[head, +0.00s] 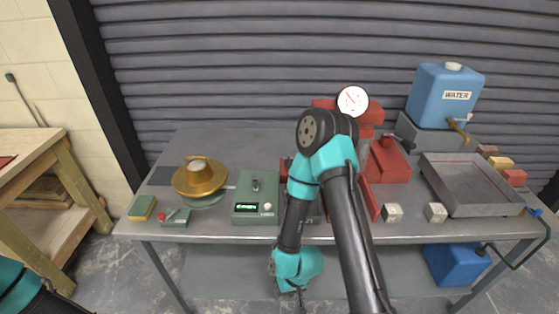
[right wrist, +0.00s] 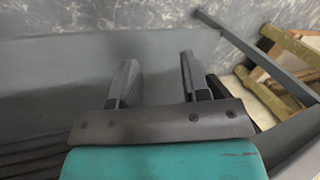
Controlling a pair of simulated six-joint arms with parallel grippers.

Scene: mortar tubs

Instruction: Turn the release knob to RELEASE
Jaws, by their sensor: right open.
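A red press-like machine (head: 371,114) with a round white dial (head: 353,101) stands at the back of the bench, right of centre. My right arm hides much of its front. A red block (head: 392,168) sits at its right side. I cannot make out a knob marked RELEASE; it may be hidden or too small to read. My right gripper (head: 300,294) points down in front of the bench's front edge, well away from the machine. In the right wrist view its two fingers (right wrist: 158,66) are apart with nothing between them. My left gripper is out of view.
On the grey bench (head: 225,146) stand a brass bowl (head: 199,178), a green box with a display (head: 256,198), small cubes (head: 392,213), a metal tray (head: 470,184) and a blue water tank (head: 444,95). A blue container (head: 453,264) is below. The back left bench is clear.

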